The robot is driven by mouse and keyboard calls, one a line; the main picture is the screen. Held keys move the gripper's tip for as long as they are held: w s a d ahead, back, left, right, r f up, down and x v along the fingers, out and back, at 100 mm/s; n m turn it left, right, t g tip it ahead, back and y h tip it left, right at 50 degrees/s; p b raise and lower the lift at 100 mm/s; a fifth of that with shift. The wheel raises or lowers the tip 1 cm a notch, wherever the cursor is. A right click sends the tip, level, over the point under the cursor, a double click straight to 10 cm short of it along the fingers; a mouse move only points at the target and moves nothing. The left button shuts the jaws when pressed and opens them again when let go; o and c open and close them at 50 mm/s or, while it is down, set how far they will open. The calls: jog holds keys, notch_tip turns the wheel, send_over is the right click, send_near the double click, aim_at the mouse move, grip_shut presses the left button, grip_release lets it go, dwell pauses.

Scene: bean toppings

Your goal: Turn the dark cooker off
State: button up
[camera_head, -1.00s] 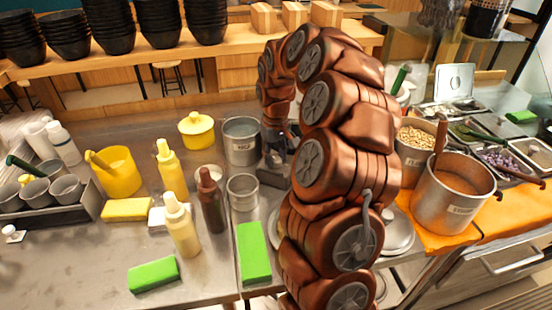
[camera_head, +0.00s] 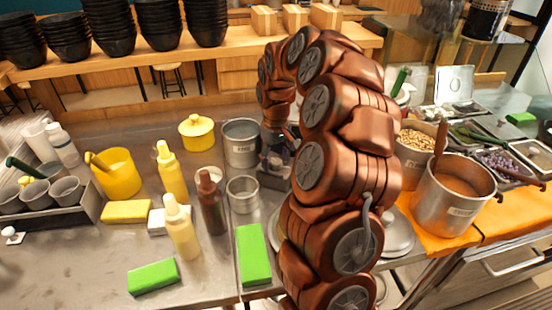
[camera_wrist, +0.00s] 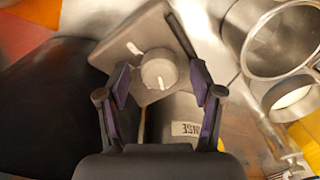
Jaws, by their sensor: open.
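In the wrist view, a grey control panel with a round grey knob (camera_wrist: 158,68) lies in front of my gripper (camera_wrist: 160,76). The knob has a pale pointer mark, and a white mark is on the panel (camera_wrist: 133,48) up and left of it. My gripper is open, with one purple-padded finger on each side of the knob; contact cannot be told. A dark surface (camera_wrist: 50,95), perhaps part of the dark cooker, lies to the left. In the head view, my gripper (camera_head: 279,150) is partly hidden by my arm, above a small grey box (camera_head: 274,180).
A large metal pot (camera_head: 239,143) and a smaller one (camera_head: 242,194) stand left of my gripper. A brown bottle (camera_head: 211,203) and yellow bottles stand farther left. A green block (camera_head: 253,254) lies in front. A soup pot (camera_head: 452,197) stands right of my arm.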

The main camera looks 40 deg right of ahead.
aim_at(276, 161)
notch_tip(276, 161, up, 12)
dwell(0.6)
dwell(0.4)
